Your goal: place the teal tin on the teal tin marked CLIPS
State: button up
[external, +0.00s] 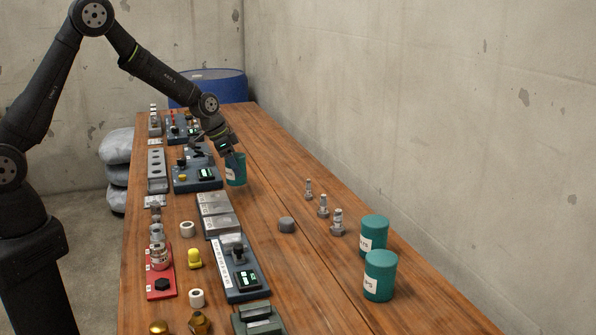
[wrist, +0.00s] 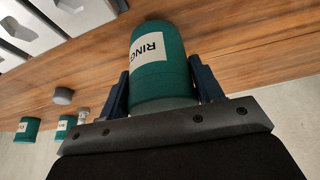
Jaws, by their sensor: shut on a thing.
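My gripper (external: 232,157) is shut on a teal tin (external: 237,171) over the middle of the bench. In the wrist view the held tin (wrist: 160,62) has a white label starting RING and sits between the two dark fingers. Two more teal tins stand upright on the bench at the right of the external view. The front tin (external: 381,268) has a label ending in PS, which fits CLIPS; part of its label is turned away. The other tin (external: 375,228) stands just behind it, its label only partly readable. Whether the held tin touches the bench is hard to tell.
Several metal fittings (external: 323,206) stand left of and behind the two tins. A grey cap (external: 286,224) lies between them and the grey boxes (external: 219,222). Devices and a red plate (external: 160,277) line the left side. The bench right of the held tin is clear.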

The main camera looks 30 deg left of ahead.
jog(key=shift+f, duration=1.55)
jog(key=shift+f, duration=0.2)
jog(key=o, duration=1.1)
jog(key=shift+r, duration=0.1)
jog(key=v, duration=1.1)
jog(key=shift+r, duration=0.1)
jog(key=shift+o, duration=0.6)
jog(key=shift+s+a+r, duration=0.15)
jog(key=shift+r, duration=0.3)
